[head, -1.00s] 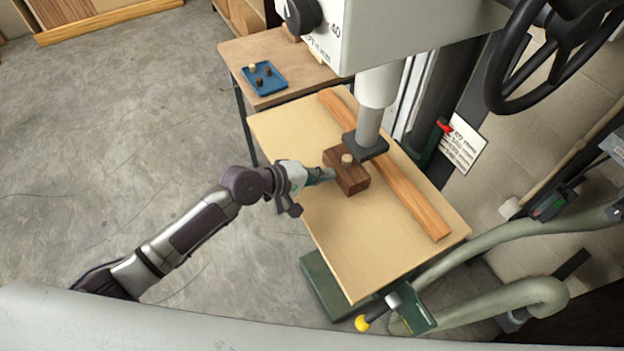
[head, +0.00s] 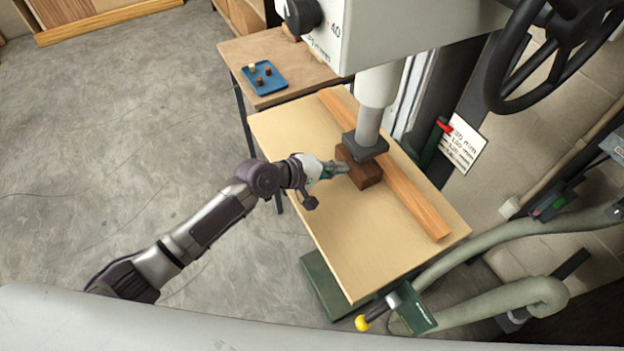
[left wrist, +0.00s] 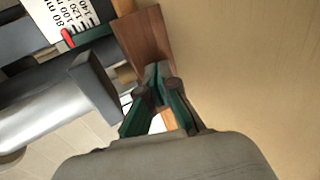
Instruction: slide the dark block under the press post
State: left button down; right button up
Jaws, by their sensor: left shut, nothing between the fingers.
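The dark block (head: 366,178) lies on the pale press table, with its far part beneath the square pad of the press post (head: 368,125) as seen from the head. The pad hides much of its top and the light peg there. In the left wrist view the block's brown face (left wrist: 146,38) is ahead of the fingers, and the pad (left wrist: 95,84) is to the left. My left gripper (head: 344,168) is shut and empty, its fingertips at the block's left side, seemingly touching it. It also shows in the wrist view (left wrist: 157,82). My right gripper is out of view.
A long wooden fence (head: 410,195) lies across the press table (head: 350,250) just behind the block. A blue tray (head: 264,78) with small pegs sits on a side table at the back left. The table's front part is clear.

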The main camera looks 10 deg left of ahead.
aim_at(320, 185)
pick_arm(q)
jog(key=shift+w+d, duration=0.15)
jog(key=shift+d, duration=0.15)
jog(key=shift+s+a, duration=0.25)
jog(key=shift+a, duration=0.2)
jog(key=a, duration=0.1)
jog(key=s+a+p, duration=0.1)
jog(key=s+a, duration=0.1)
jog(key=shift+s+a+r, duration=0.25)
jog(key=shift+a, duration=0.05)
jog(key=shift+s+a+r+p, duration=0.2)
jog(key=shift+s+a, duration=0.35)
jog(key=shift+a, duration=0.25)
jog(key=shift+s+a+r+p, duration=0.1)
jog(key=shift+s+a+p, duration=0.1)
jog(key=shift+s+a, duration=0.45)
jog(key=shift+w+a, duration=0.1)
jog(key=shift+w, duration=0.05)
jog(key=shift+f, duration=0.1)
